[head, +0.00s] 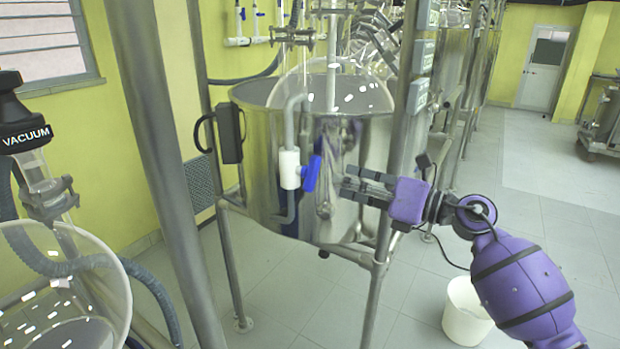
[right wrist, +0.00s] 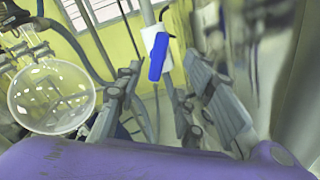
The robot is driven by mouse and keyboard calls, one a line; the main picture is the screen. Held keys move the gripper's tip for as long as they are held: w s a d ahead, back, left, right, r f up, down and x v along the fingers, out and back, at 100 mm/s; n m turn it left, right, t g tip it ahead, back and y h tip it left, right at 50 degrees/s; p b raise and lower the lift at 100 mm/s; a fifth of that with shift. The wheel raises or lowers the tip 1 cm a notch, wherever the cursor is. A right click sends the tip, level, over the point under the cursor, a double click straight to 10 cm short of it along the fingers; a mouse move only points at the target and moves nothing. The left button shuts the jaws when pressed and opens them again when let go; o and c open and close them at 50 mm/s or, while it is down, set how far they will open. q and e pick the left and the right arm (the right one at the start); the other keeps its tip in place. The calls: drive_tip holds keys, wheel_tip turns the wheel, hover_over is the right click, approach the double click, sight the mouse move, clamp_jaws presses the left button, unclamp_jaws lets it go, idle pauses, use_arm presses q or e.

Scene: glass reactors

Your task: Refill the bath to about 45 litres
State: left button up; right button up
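The steel bath (head: 262,165) stands in a pipe frame, with a glass vessel (head: 345,92) set in its top. A grey pipe with a white valve body (head: 289,170) runs down its front. The valve's blue handle (head: 311,174) points roughly up and down, slightly tilted. My right gripper (head: 350,188) is open and empty, to the right of the handle and apart from it. In the right wrist view, the blue handle (right wrist: 158,57) shows beyond the gap between the open fingers (right wrist: 160,105). The water level cannot be read. My left gripper is not in view.
Frame posts (head: 165,170) stand in front of and beside the bath; my right gripper is near the right post (head: 397,150). A black box (head: 229,134) is on the bath's left. A white bucket (head: 466,312) is on the floor. A glass vessel (head: 60,300) is at lower left.

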sight(317, 172)
drive_tip(key=x, duration=0.7)
drive_tip(key=shift+w+a+r+p, duration=0.15)
drive_tip(key=shift+w+a+p, duration=0.1)
drive_tip(key=shift+p, duration=0.1)
drive_tip(key=shift+s, duration=0.1)
drive_tip(key=shift+c, duration=0.4)
clamp_jaws()
